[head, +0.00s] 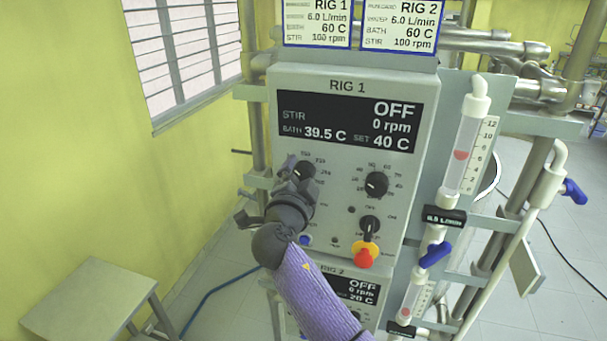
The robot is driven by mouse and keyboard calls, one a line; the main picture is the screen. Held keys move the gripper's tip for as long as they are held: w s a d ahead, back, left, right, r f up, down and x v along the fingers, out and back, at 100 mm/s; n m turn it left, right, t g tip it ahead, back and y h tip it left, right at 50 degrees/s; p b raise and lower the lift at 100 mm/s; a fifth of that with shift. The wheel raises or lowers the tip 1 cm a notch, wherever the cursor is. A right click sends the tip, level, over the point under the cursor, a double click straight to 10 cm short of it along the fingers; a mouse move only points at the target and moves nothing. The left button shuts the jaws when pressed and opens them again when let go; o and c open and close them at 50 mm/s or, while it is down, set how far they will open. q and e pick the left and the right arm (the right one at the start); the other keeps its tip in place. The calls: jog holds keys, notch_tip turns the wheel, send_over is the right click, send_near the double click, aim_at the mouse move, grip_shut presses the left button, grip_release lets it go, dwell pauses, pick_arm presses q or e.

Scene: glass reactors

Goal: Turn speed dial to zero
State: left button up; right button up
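The RIG 1 control box (290,100) faces me. Its display (345,121) reads OFF, STIR 0 rpm, BATH 39.5 C and SET 40 C. The upper left black dial (305,169), with a scale in larger numbers, is the likely speed dial; my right gripper (295,172) is at it and partly covers it. I cannot tell whether the fingers touch the dial or how far they are apart. The dial's pointer is not clear. My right arm comes up from below. My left gripper is not in view.
Right of the gripper are a second black dial (376,184) and, below it, a black switch (370,225) and a red knob on yellow (364,254). A flowmeter (466,150) with a blue valve (436,254) stands at right. The RIG 2 display (358,288) is below.

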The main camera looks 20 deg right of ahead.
jog(key=shift+s, duration=0.1)
jog(key=c, duration=0.4)
grip_shut()
jog(key=shift+n+b, duration=1.15)
jog(key=shift+n, duration=0.35)
jog(key=shift+n+g+b, duration=0.3)
jog(key=shift+n+b, duration=0.05)
jog(key=shift+n, duration=0.55)
jog(key=n, duration=0.2)
jog(key=shift+r+n, duration=0.1)
jog(key=shift+n, duration=0.2)
jog(key=n, duration=0.4)
jog(key=shift+r+g, duration=0.15)
jog(key=shift+g, duration=0.15)
jog(key=n, duration=0.5)
jog(key=shift+a+h, duration=0.1)
jog(key=shift+h, duration=0.3)
jog(key=shift+n+p, duration=0.3)
jog(key=shift+n, duration=0.1)
